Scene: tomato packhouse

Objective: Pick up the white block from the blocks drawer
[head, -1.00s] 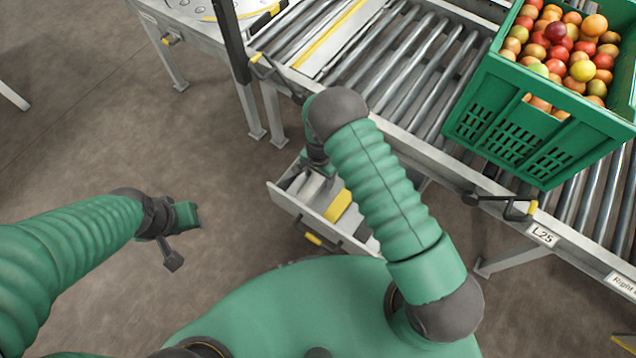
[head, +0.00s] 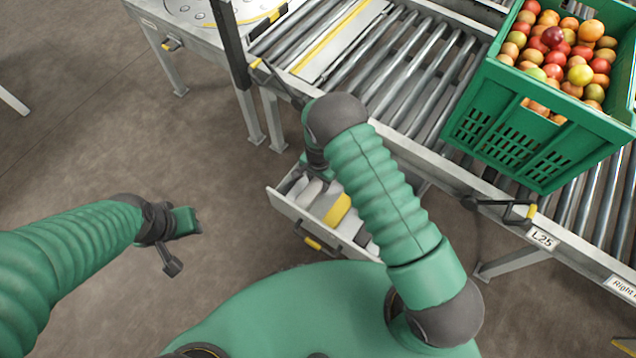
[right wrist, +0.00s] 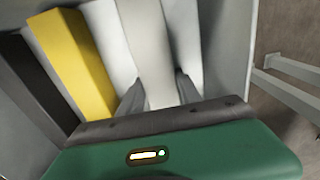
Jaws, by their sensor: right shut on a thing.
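The open blocks drawer (head: 290,212) hangs below the conveyor and holds several long blocks. My right gripper (right wrist: 160,92) reaches down into it; its fingers are shut on an off-white block (right wrist: 145,40), one on each side. A white block (right wrist: 108,42) lies left of it and another pale block (right wrist: 183,45) right of it. In the head view my right gripper (head: 316,172) is mostly hidden by its own arm. I cannot tell whether the held block is clear of the drawer floor. My left gripper (head: 188,221) hangs over bare floor, its jaws unclear.
A yellow block (right wrist: 75,60) and a black block (right wrist: 38,82) lie further left in the drawer in the wrist view. A green crate (head: 540,105) of tomatoes stands on the roller conveyor (head: 405,75). The floor left of the drawer is clear.

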